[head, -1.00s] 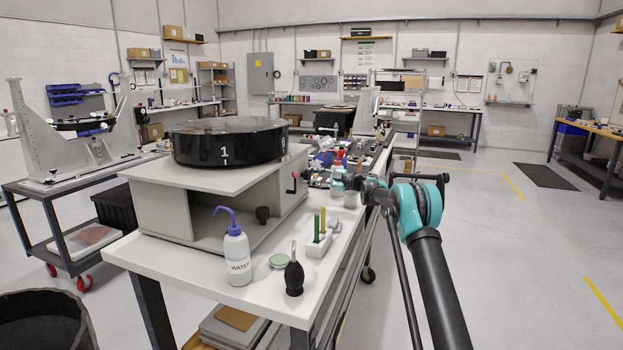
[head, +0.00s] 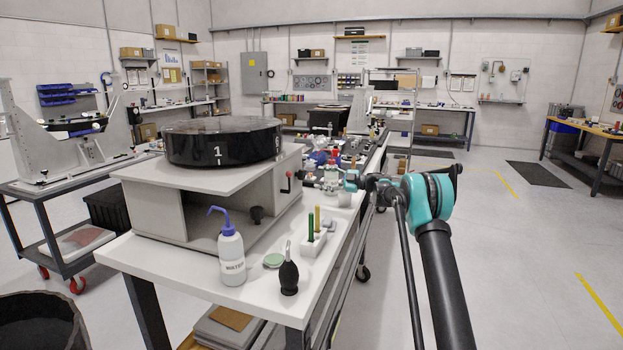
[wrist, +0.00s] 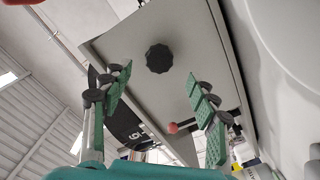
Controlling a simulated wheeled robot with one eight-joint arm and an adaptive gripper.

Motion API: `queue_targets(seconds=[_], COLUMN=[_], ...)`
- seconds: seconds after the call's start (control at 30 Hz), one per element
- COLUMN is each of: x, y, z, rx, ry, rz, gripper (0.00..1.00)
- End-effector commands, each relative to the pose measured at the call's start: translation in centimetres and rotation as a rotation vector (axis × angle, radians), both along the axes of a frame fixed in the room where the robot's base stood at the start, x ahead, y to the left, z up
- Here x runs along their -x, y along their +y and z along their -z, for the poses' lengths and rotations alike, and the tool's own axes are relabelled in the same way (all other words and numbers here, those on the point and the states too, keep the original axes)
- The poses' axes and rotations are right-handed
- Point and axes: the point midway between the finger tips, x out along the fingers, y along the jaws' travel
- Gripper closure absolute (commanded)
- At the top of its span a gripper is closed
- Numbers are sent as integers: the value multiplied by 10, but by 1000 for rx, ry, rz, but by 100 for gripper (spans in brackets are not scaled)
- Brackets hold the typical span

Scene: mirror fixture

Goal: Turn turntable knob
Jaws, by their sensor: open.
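The black round turntable (head: 222,142), marked with a white 1, sits on a grey box-shaped stand (head: 165,206) on the white bench. A black lobed knob (head: 256,214) is on the stand's side; it also shows in the wrist view (wrist: 159,58) on the grey panel, beyond the fingertips and between their lines. A red-tipped lever (head: 287,175) is near the stand's right corner and also shows in the wrist view (wrist: 172,127). My gripper (wrist: 163,85) is open and empty, its green-padded fingers apart from the knob. In the head view, it is small and hard to make out among the bench clutter.
A WATER bottle (head: 231,256), a black blower bulb (head: 289,275), a green-topped dish (head: 273,261) and a white holder (head: 313,242) with green and yellow sticks stand on the front of the bench. Clutter lies behind my gripper. Floor to the right is open.

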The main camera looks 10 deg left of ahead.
Motion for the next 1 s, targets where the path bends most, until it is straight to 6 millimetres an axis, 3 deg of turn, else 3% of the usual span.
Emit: queue_targets(seconds=[0.1, 0.3, 1.0], x=[4, 8, 9], y=[-21, -40, -43], z=[0, 0, 0], rx=[0, 0, 1], ry=[0, 0, 0], rz=[1, 0, -1], gripper=[41, 41, 41])
